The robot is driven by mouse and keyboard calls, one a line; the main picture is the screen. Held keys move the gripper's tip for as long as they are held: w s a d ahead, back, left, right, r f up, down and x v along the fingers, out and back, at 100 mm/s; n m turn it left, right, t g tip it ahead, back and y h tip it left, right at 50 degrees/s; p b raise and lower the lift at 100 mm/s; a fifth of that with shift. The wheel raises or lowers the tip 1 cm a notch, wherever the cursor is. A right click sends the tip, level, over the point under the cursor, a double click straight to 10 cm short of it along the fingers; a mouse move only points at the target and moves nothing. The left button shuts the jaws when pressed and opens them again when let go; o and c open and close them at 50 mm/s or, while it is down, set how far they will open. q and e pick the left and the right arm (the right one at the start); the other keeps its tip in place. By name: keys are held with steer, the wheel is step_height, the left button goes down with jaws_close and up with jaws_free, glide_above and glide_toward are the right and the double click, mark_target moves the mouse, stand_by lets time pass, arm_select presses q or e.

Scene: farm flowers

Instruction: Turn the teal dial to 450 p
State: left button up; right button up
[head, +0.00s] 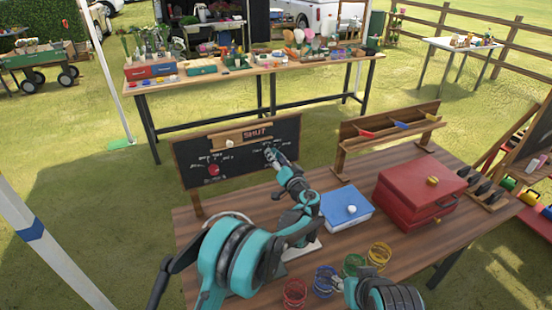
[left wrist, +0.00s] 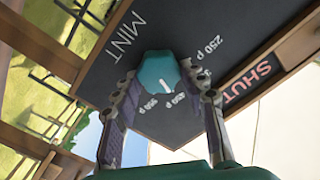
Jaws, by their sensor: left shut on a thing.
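The teal dial (left wrist: 158,70) sits on the dark chalkboard (left wrist: 135,40), between the fingers of my left gripper (left wrist: 160,90). The gripper is shut on it. A white pointer mark shows on the dial, aimed toward the lower part of the left wrist view, near small price labels. The word MINT is written beside the dial. In the head view my left gripper (head: 273,154) reaches the chalkboard (head: 190,160) and mostly hides the dial. My right gripper (head: 328,279) is low in the head view, near the blue wire ring; its fingers are unclear.
A SHUT sign (head: 254,133) and a red knob (head: 214,170) are on the chalkboard. The wooden table (head: 420,245) holds a blue box (head: 345,207), a red box (head: 418,190), and red (head: 294,292), green (head: 353,264) and yellow (head: 379,256) wire rings.

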arm_select(q)
steer(key=shift+m, duration=0.4)
steer(key=o, duration=1.1)
steer(key=shift+o, duration=0.2)
steer(key=v, duration=1.2)
